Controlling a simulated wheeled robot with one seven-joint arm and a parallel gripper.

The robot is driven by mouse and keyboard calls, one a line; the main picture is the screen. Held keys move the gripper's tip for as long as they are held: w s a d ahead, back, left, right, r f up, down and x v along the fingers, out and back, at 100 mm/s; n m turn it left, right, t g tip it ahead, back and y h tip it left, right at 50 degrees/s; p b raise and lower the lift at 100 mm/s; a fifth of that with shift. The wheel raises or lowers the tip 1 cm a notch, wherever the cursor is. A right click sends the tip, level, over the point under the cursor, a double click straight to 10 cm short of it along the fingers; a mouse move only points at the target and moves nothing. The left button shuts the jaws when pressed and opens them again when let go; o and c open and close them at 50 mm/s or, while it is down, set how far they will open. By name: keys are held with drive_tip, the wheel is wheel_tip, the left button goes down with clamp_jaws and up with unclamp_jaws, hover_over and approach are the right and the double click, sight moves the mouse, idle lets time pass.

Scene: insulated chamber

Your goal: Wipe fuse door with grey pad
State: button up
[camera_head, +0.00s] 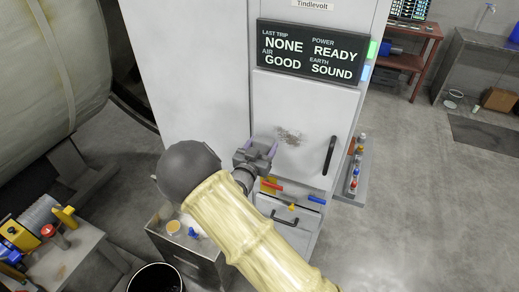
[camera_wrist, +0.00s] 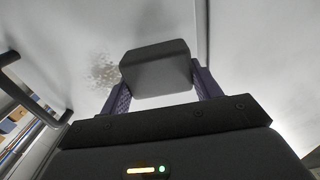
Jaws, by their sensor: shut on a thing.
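The fuse door (camera_head: 305,108) is the pale cabinet door below the display, with a black handle (camera_head: 329,155) on its right. A brownish speckled smudge (camera_head: 288,136) marks it left of the handle; the smudge (camera_wrist: 102,70) also shows in the wrist view. My gripper (camera_head: 260,150) is at the door's lower left, left of and slightly below the smudge. Its purple fingers are shut on the grey pad (camera_wrist: 155,68), which sits close to the smudge in the wrist view. I cannot tell whether the pad touches the door.
The status display (camera_head: 310,50) is above the door. Below are red (camera_head: 272,186) and blue (camera_head: 316,200) levers and a drawer handle (camera_head: 284,217). A ledge with small bottles (camera_head: 354,170) juts out at the right. A black bin (camera_head: 155,278) stands at lower left.

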sight(289, 141)
drive_tip(key=shift+w+d, duration=0.1)
drive_tip(key=shift+d, duration=0.1)
idle(0.3)
drive_tip(key=shift+b+x, duration=0.3)
drive_tip(key=shift+x, duration=0.65)
idle(0.4)
drive_tip(key=shift+s+d+b, duration=0.3)
drive_tip(key=shift+s+d, duration=0.05)
drive_tip(key=shift+d, duration=0.4)
drive_tip(key=shift+s+d+b, duration=0.25)
drive_tip(key=shift+s+d, duration=0.1)
drive_tip(key=shift+d, duration=0.4)
drive_tip(key=shift+s+d+f+b, duration=0.15)
drive_tip(key=shift+d+b, duration=0.15)
drive_tip(key=shift+d, duration=0.4)
drive_tip(key=shift+s+d+r+b, duration=0.1)
drive_tip(key=shift+s+d+b, duration=0.15)
drive_tip(key=shift+d, duration=0.7)
drive_tip(key=shift+s+d, duration=0.1)
